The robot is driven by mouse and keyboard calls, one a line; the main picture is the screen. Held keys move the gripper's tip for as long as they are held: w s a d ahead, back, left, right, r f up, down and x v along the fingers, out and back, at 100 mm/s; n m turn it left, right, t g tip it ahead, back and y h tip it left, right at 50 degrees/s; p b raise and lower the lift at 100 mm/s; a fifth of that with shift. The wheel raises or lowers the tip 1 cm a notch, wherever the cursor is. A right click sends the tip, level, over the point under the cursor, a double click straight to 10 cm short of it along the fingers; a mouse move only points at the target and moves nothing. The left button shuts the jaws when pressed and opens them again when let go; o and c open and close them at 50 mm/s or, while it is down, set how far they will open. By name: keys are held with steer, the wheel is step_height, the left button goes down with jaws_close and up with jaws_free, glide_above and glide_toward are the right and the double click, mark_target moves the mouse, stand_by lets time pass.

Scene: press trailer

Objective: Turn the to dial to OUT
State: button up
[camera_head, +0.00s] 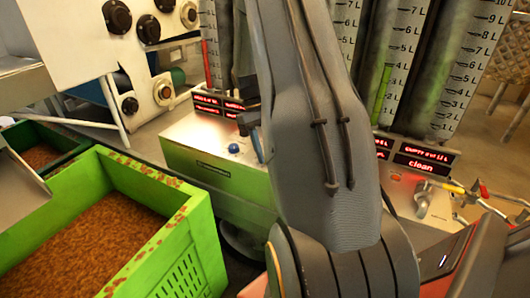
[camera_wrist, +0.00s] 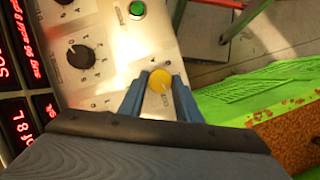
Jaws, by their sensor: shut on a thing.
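A yellow round dial (camera_wrist: 159,82) sits on the pale control panel (camera_wrist: 105,40) in the wrist view. My gripper (camera_wrist: 160,80) has its two blue fingers on either side of this dial, shut on it. The small lettering around the dial is too blurred to read, so I cannot tell which mark it points to. In the head view my arm hides the dial and most of my gripper. A larger black knob (camera_wrist: 81,57) with a white pointer line sits on the same panel, to the left of my gripper.
A green button (camera_wrist: 137,10) is on the panel. Red-lit displays (camera_wrist: 22,125) line its left. In the head view a green crate of brown granules (camera_head: 150,200) stands at left. Tall graduated cylinders (camera_head: 405,60) and a white box with black knobs (camera_head: 135,50) stand behind.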

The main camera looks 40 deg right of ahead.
steer(key=shift+s+d+m+y, duration=0.15)
steer(key=shift+m+y, duration=0.65)
steer(key=shift+m, duration=1.2)
steer(key=o, duration=1)
steer(key=shift+w+r, duration=0.25)
steer(key=shift+r, duration=0.1)
steer(key=shift+b+v, duration=1.2)
steer(key=shift+v, duration=2.25)
steer(key=shift+s, duration=0.15)
